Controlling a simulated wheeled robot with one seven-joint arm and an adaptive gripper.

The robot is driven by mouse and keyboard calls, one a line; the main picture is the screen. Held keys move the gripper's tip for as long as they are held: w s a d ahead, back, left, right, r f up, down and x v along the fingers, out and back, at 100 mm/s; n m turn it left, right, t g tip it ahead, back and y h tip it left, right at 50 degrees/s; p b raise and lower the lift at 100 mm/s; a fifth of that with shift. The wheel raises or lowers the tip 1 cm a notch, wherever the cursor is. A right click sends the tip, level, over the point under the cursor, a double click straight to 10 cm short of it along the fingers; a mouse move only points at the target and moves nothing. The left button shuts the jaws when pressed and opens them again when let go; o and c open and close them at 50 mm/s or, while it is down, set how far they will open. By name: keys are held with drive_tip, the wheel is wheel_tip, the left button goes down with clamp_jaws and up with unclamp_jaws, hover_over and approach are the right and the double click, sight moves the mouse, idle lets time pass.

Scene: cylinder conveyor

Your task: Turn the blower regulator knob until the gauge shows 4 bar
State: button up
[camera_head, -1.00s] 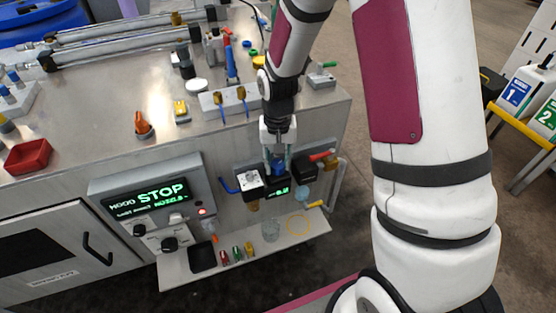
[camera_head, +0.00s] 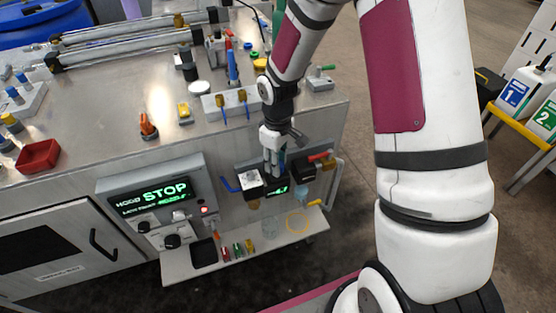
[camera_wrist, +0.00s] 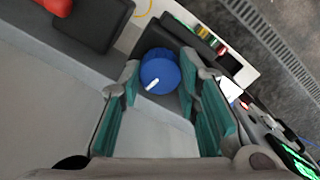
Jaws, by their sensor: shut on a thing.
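The blue regulator knob (camera_wrist: 160,72) with a white pointer mark shows in the wrist view, between the teal-padded fingers of my gripper (camera_head: 274,172). My gripper is shut on the knob, with one finger on each side. In the head view the fingers reach down to the regulator block on the front of the bench and mostly hide the knob. The small green gauge display (camera_head: 279,190) is lit just below the fingertips, but its digits are too small and blurred to read.
A black unit with a red-handled valve (camera_head: 319,156) sits right of the gauge. A blue-handled valve (camera_head: 228,183) is at its left. The control panel reading STOP (camera_head: 156,194) is further left. A shelf (camera_head: 300,243) with small parts lies below.

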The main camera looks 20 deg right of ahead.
drive_tip(key=shift+n, duration=1.2)
drive_tip(key=shift+p, duration=0.3)
drive_tip(key=o, duration=1.1)
drive_tip(key=shift+o, duration=0.2)
wheel_tip(320, 180, up, 12)
